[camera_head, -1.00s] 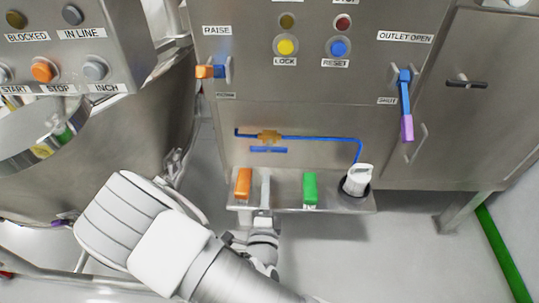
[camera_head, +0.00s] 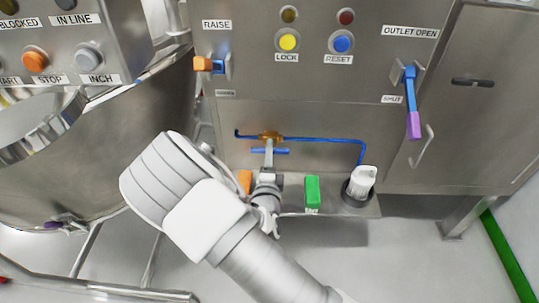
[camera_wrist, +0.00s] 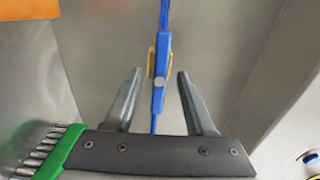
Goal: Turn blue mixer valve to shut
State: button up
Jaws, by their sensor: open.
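A blue valve handle (camera_head: 284,151) lies level, parallel to the thin blue pipe (camera_head: 325,139), just below a brass valve body (camera_head: 268,135) on the steel front. My gripper (camera_head: 269,150) reaches up to this handle and covers its middle. In the wrist view, the blue handle (camera_wrist: 160,78) runs along the pipe between the two spread fingers of my gripper (camera_wrist: 160,73), with gaps on both sides. The brass body shows behind it. My gripper is open and holds nothing.
A blue lever with a purple end (camera_head: 410,100) hangs down between OUTLET OPEN and SHUT labels at right. A steel shelf (camera_head: 330,208) below carries an orange block (camera_head: 245,182), a green block (camera_head: 312,192) and a white bottle (camera_head: 363,180) in a dark holder. A mixing bowl (camera_head: 100,165) stands left.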

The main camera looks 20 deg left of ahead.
grip_shut()
jog(key=shift+m+p, duration=0.3)
jog(key=shift+p, duration=0.05)
jog(key=m+p, duration=0.7)
jog(key=m, duration=1)
dwell(0.6)
grip_release()
